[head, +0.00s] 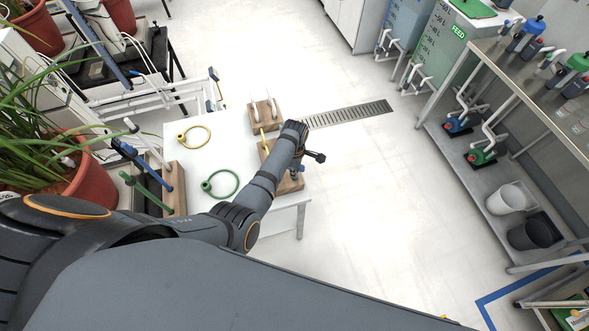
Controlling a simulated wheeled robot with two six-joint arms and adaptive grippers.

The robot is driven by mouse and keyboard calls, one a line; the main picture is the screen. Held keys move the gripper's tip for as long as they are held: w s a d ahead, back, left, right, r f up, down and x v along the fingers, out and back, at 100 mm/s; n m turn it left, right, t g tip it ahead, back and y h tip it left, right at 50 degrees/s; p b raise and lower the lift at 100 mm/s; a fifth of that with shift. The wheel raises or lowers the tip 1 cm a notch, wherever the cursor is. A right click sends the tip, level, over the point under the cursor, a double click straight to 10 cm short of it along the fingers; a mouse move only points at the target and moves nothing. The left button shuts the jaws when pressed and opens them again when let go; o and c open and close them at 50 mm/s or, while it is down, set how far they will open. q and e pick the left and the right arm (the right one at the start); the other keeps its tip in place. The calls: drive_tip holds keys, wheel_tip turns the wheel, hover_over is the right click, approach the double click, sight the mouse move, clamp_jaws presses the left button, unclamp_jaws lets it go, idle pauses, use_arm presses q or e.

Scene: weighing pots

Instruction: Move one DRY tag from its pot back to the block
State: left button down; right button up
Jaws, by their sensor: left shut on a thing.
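A wooden block (265,152) stands at the right end of the white table, partly hidden by my left arm. A slim yellow piece (263,138) stands upright at the block's far end. My left gripper (297,172) is over the block's near right end. It is shut on a small piece, mostly hidden, with a bit of blue showing beside the fingers; I cannot tell whether this is a DRY tag. A potted plant in a red-brown pot (92,190) stands at the left; no tag can be made out in it. My right gripper is not in view.
The white table (200,160) holds a yellow ring (208,133), a green ring (236,188) and another wooden block with white pegs (258,112). A wooden holder (178,188) with blue and green handles stands at its left edge. Open floor lies right.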

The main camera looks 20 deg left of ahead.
use_arm(q)
drive_tip(key=shift+f+b, duration=0.6)
drive_tip(key=shift+f, duration=0.35)
drive_tip(key=c, duration=1.3)
unclamp_jaws()
wheel_tip(320, 180, up, 12)
drive_tip(key=shift+r, duration=0.1)
